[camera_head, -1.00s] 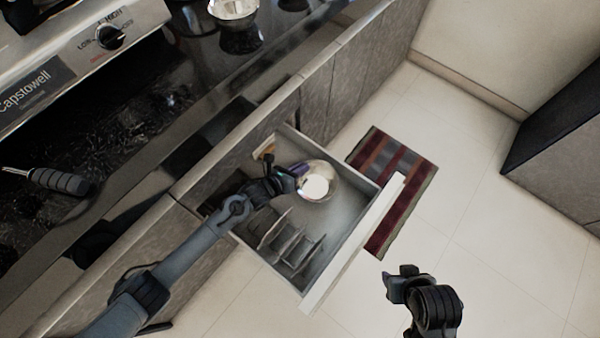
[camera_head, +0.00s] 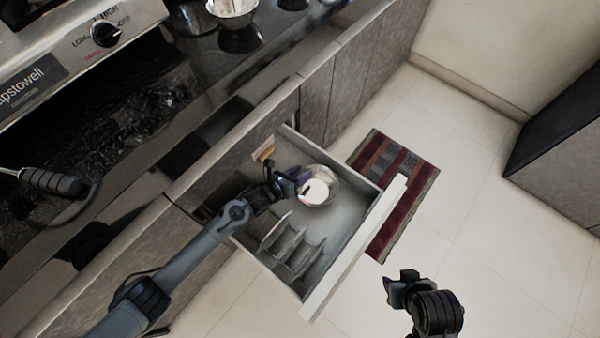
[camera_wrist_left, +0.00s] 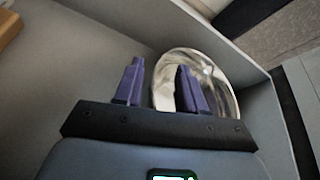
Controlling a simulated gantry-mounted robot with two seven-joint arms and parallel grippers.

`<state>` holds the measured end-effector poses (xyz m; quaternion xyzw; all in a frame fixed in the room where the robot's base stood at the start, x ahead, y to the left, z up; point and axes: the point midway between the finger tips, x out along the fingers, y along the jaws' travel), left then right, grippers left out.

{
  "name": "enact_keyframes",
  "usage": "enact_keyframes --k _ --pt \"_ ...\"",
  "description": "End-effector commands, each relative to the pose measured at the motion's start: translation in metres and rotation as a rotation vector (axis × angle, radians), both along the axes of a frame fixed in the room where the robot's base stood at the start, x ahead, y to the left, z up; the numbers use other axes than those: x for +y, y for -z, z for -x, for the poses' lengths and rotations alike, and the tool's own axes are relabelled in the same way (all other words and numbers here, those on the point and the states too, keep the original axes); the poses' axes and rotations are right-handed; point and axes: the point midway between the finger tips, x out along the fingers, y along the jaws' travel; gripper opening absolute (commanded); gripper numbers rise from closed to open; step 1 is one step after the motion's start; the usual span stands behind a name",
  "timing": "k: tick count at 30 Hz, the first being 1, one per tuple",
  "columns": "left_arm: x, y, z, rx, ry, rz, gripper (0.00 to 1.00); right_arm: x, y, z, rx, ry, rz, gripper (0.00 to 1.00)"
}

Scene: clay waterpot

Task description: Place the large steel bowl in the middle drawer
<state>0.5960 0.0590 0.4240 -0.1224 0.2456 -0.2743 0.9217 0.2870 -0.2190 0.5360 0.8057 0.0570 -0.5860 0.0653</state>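A shiny steel bowl (camera_head: 330,195) sits inside the pulled-out drawer (camera_head: 345,240), towards its back right part. My left gripper (camera_head: 297,181) is low in the drawer at the bowl's left side. In the left wrist view its two purple fingers (camera_wrist_left: 160,88) are apart. The bowl's (camera_wrist_left: 222,88) left rim shows between them, and the right finger overlaps the bowl's inside; I cannot tell whether either finger touches it. My right gripper (camera_head: 398,285) hangs over the floor, right of the drawer; its finger opening does not show clearly.
Upright dividers (camera_head: 290,250) stand in the drawer's near part. A wooden item (camera_head: 264,150) lies at its back left. Another steel bowl (camera_head: 235,10) is on the dark counter by the stove (camera_head: 75,55). A striped rug (camera_head: 408,180) lies beyond the drawer front; the floor is otherwise clear.

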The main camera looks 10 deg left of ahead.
Motion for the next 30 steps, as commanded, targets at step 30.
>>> enact_keyframes --k 30 --pt "0.042 -0.03 0.055 0.0 0.0 0.0 0.4 0.002 -0.046 0.0 0.0 0.006 -0.009 0.43"
